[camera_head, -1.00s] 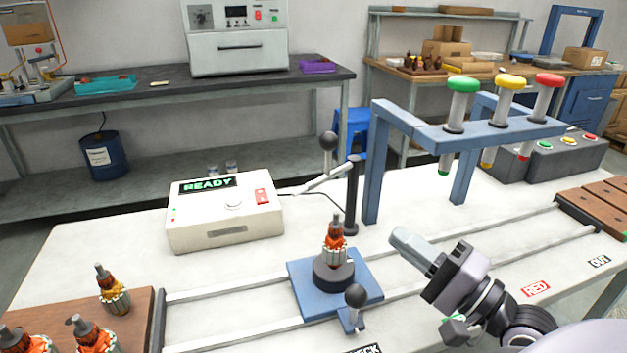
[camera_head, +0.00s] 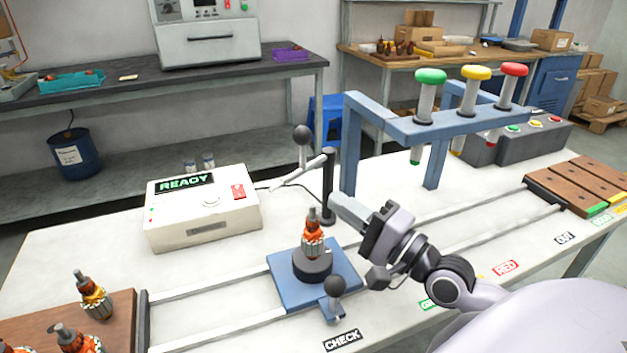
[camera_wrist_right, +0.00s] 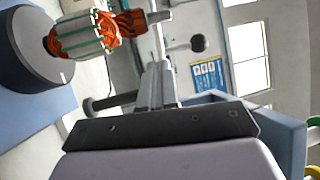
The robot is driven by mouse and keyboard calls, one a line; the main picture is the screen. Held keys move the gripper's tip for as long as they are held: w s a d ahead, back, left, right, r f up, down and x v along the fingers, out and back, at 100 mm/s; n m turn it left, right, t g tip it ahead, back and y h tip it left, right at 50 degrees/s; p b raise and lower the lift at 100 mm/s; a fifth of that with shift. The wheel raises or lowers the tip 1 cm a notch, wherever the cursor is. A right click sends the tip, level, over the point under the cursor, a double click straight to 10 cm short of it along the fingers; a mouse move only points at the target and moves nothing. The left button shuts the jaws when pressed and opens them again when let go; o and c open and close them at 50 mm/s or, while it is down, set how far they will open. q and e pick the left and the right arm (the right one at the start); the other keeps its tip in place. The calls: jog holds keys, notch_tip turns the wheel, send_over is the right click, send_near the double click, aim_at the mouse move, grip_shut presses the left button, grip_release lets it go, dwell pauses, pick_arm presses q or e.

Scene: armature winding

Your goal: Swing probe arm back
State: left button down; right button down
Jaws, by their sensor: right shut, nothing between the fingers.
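The probe arm (camera_head: 298,172) is a grey bar on a dark upright post (camera_head: 328,190). It points left toward the white READY box, and a black ball knob (camera_head: 302,133) stands up from it. The knob also shows in the right wrist view (camera_wrist_right: 199,43). My right gripper (camera_head: 340,203) is shut and empty, pointing left, close to the post's lower part in the picture; I cannot tell whether they touch. Its closed fingers (camera_wrist_right: 158,88) also show in the right wrist view. An orange-wound armature (camera_head: 312,238) stands upright in the round holder on the blue plate (camera_head: 345,255). My left gripper is out of view.
The READY box (camera_head: 202,212) stands left of the post. A blue frame (camera_head: 351,150) with green, yellow and red plungers stands behind my right gripper. A ball-topped lever (camera_head: 334,288) is at the blue plate's front. Rails (camera_head: 205,287) cross the table. A brown armature tray (camera_head: 118,325) is front left.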

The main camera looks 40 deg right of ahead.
aim_at(300, 175)
jog(key=p+x, duration=0.1)
jog(key=x, duration=0.4)
jog(key=shift+r, duration=0.1)
jog(key=shift+x, duration=0.9)
